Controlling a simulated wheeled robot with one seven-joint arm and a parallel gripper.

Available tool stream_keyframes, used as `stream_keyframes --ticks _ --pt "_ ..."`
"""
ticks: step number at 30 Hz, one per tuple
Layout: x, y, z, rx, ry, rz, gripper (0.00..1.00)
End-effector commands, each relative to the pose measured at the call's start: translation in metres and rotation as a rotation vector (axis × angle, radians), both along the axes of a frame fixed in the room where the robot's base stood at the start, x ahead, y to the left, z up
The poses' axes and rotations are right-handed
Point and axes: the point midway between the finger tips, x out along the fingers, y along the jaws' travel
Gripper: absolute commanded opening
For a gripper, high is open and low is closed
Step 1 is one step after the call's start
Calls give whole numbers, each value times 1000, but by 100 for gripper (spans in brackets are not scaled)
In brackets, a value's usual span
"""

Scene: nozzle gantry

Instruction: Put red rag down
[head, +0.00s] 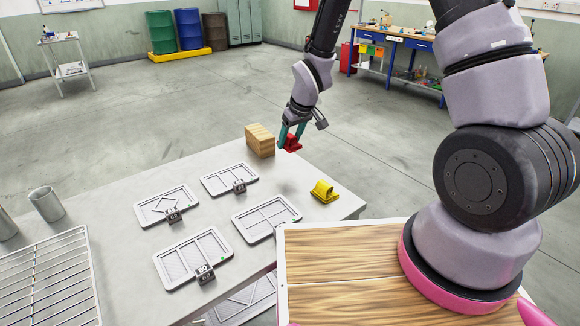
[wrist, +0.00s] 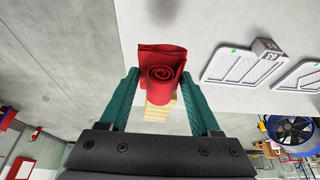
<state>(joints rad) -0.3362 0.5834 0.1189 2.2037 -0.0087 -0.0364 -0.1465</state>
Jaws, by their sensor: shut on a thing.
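The red rag (head: 292,144) is a rolled cloth held between the green fingers of my gripper (head: 290,136), above the far right part of the grey table (head: 130,180). In the wrist view the rag (wrist: 162,75) shows its spiral end, between the two fingertips of my gripper (wrist: 163,95). My gripper is shut on it. A yellow folded rag (head: 324,191) lies on the table nearer to me. I cannot tell exactly how high the red rag is above the tabletop.
A wooden block (head: 260,141) stands on the table just left of my gripper; it shows partly behind the rag in the wrist view (wrist: 157,112). Several grey trays with number tags, such as one (head: 230,180), lie at the middle. A wire rack (head: 48,275) and metal cups (head: 47,204) are at left.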

Motion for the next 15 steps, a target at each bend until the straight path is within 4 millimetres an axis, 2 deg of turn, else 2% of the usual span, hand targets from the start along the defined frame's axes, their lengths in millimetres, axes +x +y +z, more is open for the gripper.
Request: stream_keyframes --ticks 1,3,11,15 --pt "-1 -1 -13 -3 5 0 0" --pt "-1 -1 -25 -3 5 0 0" --pt "0 -1 -48 -1 3 -2 0" --pt "-1 -1 -68 -2 4 -1 0"
